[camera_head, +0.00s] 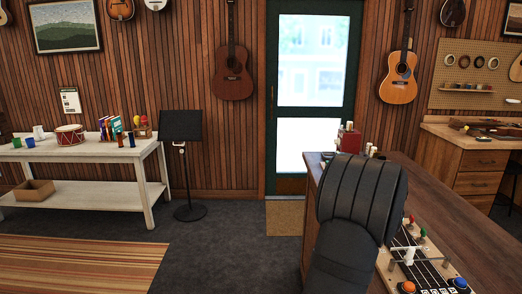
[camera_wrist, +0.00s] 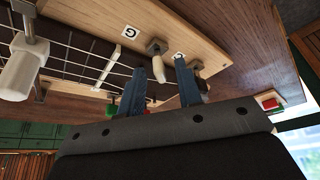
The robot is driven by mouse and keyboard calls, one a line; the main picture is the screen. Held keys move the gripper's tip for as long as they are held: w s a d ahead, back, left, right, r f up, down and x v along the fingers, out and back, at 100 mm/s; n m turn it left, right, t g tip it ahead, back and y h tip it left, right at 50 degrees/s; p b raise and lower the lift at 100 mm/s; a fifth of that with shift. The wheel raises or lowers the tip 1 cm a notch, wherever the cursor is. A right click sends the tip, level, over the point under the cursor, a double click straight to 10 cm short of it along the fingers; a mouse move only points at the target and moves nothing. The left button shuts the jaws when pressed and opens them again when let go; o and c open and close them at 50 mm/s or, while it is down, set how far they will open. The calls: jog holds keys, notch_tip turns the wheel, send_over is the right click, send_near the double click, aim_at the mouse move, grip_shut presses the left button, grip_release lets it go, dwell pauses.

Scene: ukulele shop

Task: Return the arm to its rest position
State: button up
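My arm (camera_head: 358,200) reaches over the wooden counter, a large dark ribbed link filling the middle right of the head view. My gripper is hidden in that view. In the wrist view my gripper (camera_wrist: 171,82) shows two dark blue fingers, apart from each other, with no held object visible between them. The fingers point toward the light wooden board (camera_wrist: 108,22) with strings, beside a peg (camera_wrist: 155,60) near a letter G label. I cannot tell whether a finger touches the peg. The same board shows in the head view (camera_head: 440,266), partly behind my arm.
The board carries a white handle (camera_head: 408,255) and coloured knobs (camera_head: 408,287). A red box (camera_head: 349,139) and small items stand at the counter's far end. A music stand (camera_head: 181,126) and white table (camera_head: 92,154) are at left. The floor between is clear.

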jog(key=v, duration=1.8)
jog(key=x, duration=1.8)
jog(key=shift+d, duration=0.1)
jog(key=shift+n, duration=0.5)
jog(key=shift+d+n+t+y, duration=0.1)
jog(key=shift+n+t+y, duration=0.15)
jog(key=shift+n+y, duration=0.85)
jog(key=shift+n+t+y, duration=0.2)
jog(key=shift+n+t, duration=0.05)
jog(key=shift+n, duration=1.75)
jog(key=shift+s+r, duration=0.15)
jog(key=shift+r, duration=0.2)
jog(key=v, duration=1.1)
jog(key=shift+s+r, duration=0.15)
jog(key=shift+r, duration=0.25)
